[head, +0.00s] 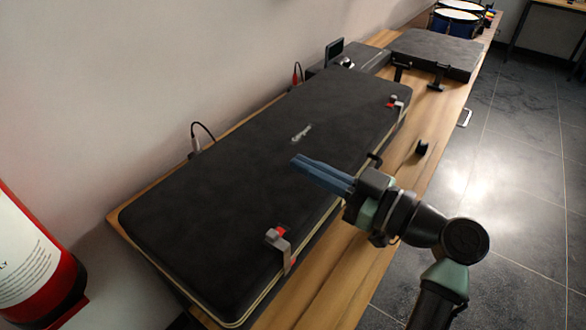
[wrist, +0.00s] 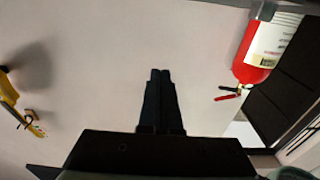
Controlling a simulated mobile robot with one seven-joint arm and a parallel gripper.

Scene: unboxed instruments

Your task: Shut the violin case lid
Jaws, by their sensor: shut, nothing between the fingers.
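The violin case (head: 230,200) is a long black case lying on the wooden bench. Its lid (head: 215,185) lies down flat over the base, and a pale line runs along the front seam. I cannot tell whether any gap is left there. Two metal latches with red parts sit on the front edge, a near latch (head: 279,242) and a far latch (head: 396,103). My gripper (head: 297,162) has its blue fingers together and empty, over the middle of the lid from the front side. Whether it touches the lid is unclear. In the wrist view the fingertips (wrist: 160,74) point at bare wall.
A red fire extinguisher (head: 40,265) is at the lower left, also in the wrist view (wrist: 262,50). Behind the case are a dark box with a small screen (head: 334,53), another black case (head: 435,50) and drums (head: 458,18). Open floor (head: 510,190) lies right.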

